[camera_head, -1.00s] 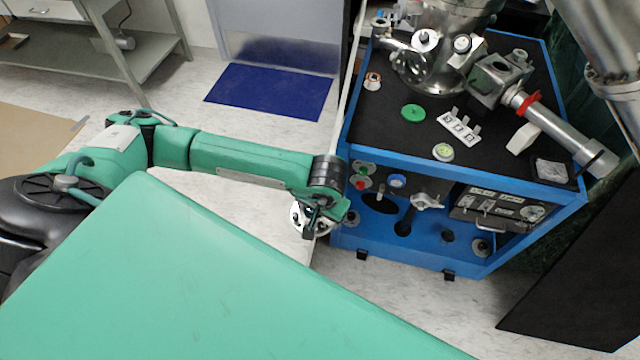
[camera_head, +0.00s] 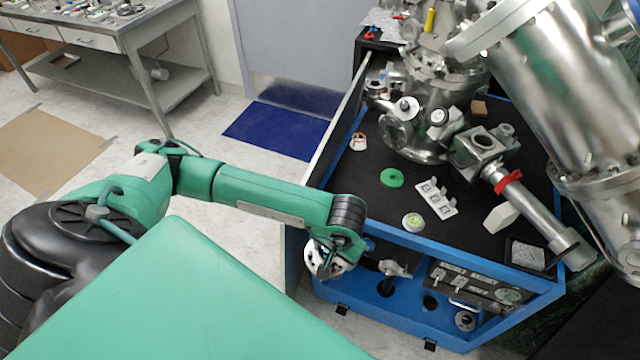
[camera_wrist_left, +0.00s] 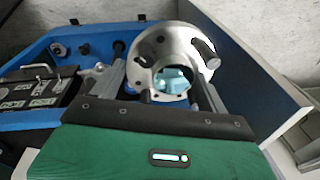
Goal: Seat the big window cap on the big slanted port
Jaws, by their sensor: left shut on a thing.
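My left gripper (camera_head: 340,250) is shut on a round metal flange with a glass centre, which looks like the big window cap (camera_head: 316,262). In the left wrist view the cap (camera_wrist_left: 143,52) stands between the two fingers of the gripper (camera_wrist_left: 165,82), its ring facing the camera and a dark post sticking out of it. The steel chamber (camera_head: 440,95) on the blue cart has several ports. A flanged port (camera_head: 398,132) low on its left side may be the big slanted port; I cannot tell for sure. The cap is well apart from the chamber, beside the cart's front left. My right gripper is not in view.
The blue cart (camera_head: 400,238) has a black top with a green disc (camera_head: 392,178), a white clip strip (camera_head: 435,197) and a small round gauge (camera_head: 413,221). A large steel cylinder (camera_head: 545,90) hangs at the upper right. A grey bench (camera_head: 170,85) stands at the back left.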

